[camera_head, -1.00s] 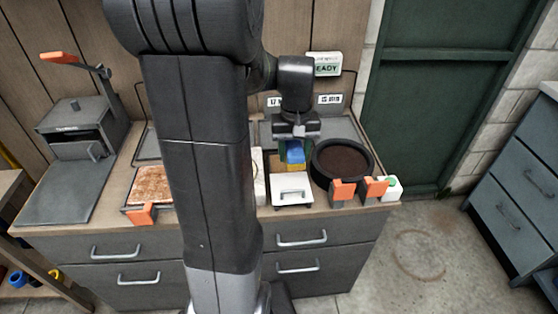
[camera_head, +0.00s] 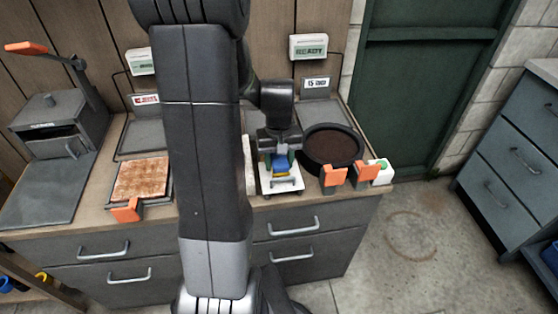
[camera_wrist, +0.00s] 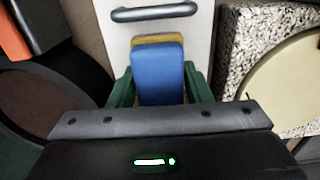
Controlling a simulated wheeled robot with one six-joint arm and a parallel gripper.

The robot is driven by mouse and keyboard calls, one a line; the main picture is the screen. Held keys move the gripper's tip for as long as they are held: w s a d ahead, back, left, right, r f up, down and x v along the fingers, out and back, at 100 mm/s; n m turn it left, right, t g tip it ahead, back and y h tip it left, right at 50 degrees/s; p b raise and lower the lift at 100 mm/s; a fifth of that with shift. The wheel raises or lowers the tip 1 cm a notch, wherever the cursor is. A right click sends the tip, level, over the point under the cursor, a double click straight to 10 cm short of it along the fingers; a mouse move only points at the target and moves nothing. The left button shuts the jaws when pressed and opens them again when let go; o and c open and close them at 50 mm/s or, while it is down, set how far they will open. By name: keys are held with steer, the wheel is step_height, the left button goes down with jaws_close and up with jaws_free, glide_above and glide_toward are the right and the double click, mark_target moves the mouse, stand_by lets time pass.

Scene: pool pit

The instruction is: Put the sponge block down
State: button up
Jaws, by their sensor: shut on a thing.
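The sponge block (camera_wrist: 158,72) is blue with a yellow layer, seen in the wrist view between my gripper's green fingers. My gripper (camera_wrist: 159,88) is shut on it. In the head view the gripper (camera_head: 280,161) points down over a white plate with a grey handle (camera_head: 283,187), and a little of the blue sponge (camera_head: 280,168) shows below it. In the wrist view the white plate (camera_wrist: 200,50) lies behind and around the sponge. I cannot tell whether the sponge touches the plate.
A round black pan (camera_head: 306,160) with brown content stands close right, with orange handles (camera_head: 333,177) in front. A speckled block (camera_wrist: 238,60) stands on the plate's other side. A rusty square plate (camera_head: 141,180) lies further left. A READY display (camera_head: 308,47) is behind.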

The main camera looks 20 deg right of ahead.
mark_target(279, 157)
steer(key=shift+f, duration=0.15)
steer(key=o, duration=1)
steer(key=shift+c, duration=0.2)
step_height(279, 157, up, 12)
steer(key=p, duration=0.1)
steer(key=shift+r+p, duration=0.25)
steer(key=shift+p, duration=0.05)
steer(key=shift+f, duration=0.1)
step_height(279, 157, down, 12)
steer(key=shift+f+b, duration=0.1)
steer(key=shift+b, duration=0.7)
steer(key=shift+r, duration=2.05)
